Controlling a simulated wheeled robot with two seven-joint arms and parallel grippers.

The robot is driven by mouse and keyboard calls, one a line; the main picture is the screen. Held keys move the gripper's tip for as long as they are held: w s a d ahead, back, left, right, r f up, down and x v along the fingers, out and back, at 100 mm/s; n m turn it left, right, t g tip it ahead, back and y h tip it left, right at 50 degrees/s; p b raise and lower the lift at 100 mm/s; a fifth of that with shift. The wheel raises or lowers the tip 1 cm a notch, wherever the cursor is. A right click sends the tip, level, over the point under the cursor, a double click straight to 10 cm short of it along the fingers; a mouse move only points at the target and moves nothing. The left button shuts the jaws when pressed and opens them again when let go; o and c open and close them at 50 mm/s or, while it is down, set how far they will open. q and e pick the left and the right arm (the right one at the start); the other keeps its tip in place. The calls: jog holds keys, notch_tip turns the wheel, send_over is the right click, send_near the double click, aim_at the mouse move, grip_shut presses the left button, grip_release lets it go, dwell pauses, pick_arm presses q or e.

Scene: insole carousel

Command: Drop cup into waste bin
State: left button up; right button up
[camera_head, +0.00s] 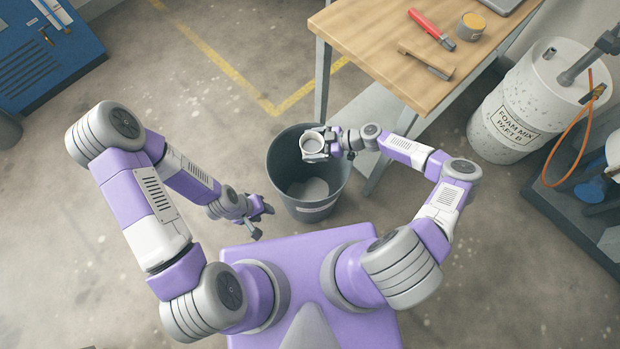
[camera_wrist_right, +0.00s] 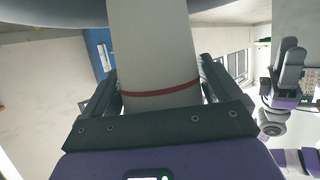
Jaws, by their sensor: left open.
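A white cup (camera_head: 312,141) is held by my right gripper (camera_head: 325,149) above the waste bin. In the right wrist view the cup (camera_wrist_right: 155,50) is pale with a red stripe, between the two dark fingers of the right gripper (camera_wrist_right: 160,85), which look closed on its sides. My left gripper (camera_head: 260,217) is open and empty, to the left of the bin.
A wooden workbench (camera_head: 375,45) stands right of the bin, with a red-handled tool (camera_head: 432,29), a brush (camera_head: 426,62) and a tin (camera_head: 471,26). A white foam drum (camera_head: 510,115) is at the far right, a blue cabinet (camera_head: 45,55) at the far left.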

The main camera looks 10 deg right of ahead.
jog(key=shift+o, duration=0.5)
notch_tip(320, 180, up, 10)
jog(key=p, duration=0.2)
jog(key=shift+p, duration=0.4)
jog(key=s+a+f+m+g+h, duration=0.35)
jog(key=s+a+m, duration=0.45)
jog(key=s, duration=0.4)
jog(key=s+d+f+m+h, duration=0.1)
jog(key=s+d+m+h, duration=0.4)
jog(key=s+d+m, duration=0.2)
jog(key=shift+s+d+f+m+t, duration=0.35)
jog(key=shift+s+m, duration=0.6)
jog(key=shift+m, duration=0.25)
jog(key=shift+d+m+h, duration=0.25)
jog(key=shift+m, duration=0.05)
jog(key=shift+c, duration=0.3)
